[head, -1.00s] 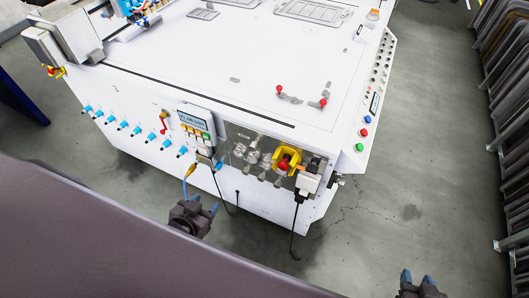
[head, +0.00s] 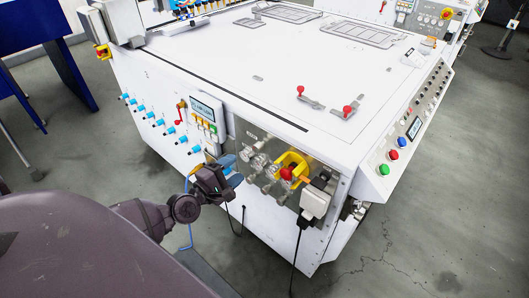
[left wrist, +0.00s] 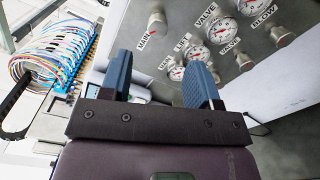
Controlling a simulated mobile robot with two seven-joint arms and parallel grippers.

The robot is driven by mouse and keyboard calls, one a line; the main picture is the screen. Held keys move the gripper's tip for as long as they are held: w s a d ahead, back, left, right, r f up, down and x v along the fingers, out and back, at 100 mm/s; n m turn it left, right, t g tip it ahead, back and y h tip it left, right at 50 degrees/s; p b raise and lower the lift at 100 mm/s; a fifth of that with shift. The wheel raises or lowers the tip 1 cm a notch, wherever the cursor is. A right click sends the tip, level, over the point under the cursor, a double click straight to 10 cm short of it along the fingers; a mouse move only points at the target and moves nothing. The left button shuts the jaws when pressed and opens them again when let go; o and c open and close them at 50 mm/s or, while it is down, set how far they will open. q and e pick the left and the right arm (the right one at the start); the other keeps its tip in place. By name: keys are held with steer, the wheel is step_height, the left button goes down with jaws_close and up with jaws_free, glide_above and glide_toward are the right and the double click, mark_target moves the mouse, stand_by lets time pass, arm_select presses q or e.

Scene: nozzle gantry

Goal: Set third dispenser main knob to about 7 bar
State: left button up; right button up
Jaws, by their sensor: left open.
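The grey panel (head: 318,179) with gauges and knobs is on the near face of the white machine. In the left wrist view, a silver knob (left wrist: 157,22) stands at its upper left beside a label that seems to read MAIN. Small round gauges (left wrist: 220,30) and further knobs (left wrist: 243,62) lie to its right; their needles are too small to read. I cannot tell which knob belongs to the third dispenser. My left gripper (head: 232,171) is open and empty, its blue fingers in front of the panel's left end. It also shows in the left wrist view (left wrist: 158,82). My right gripper is out of view.
A yellow bracket with a red knob (head: 287,174) and a white plug box (head: 314,203) sit right of the gauges. A control display (head: 203,110) and blue-tipped fittings (head: 158,122) are to the left. Cables hang below. The floor at right is clear.

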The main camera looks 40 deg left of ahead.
mark_target(255, 149)
arm_select(q)
steer(key=shift+n, duration=0.4)
steer(key=w, duration=0.9)
steer(key=shift+w+f, duration=0.1)
steer(key=shift+w, duration=0.1)
steer(key=shift+w+d, duration=0.1)
steer(key=shift+w, duration=0.8)
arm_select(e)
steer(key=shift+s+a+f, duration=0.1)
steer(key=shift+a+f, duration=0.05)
arm_select(q)
steer(key=shift+c, duration=0.3)
steer(key=c, duration=0.9)
steer(key=shift+o, duration=0.2)
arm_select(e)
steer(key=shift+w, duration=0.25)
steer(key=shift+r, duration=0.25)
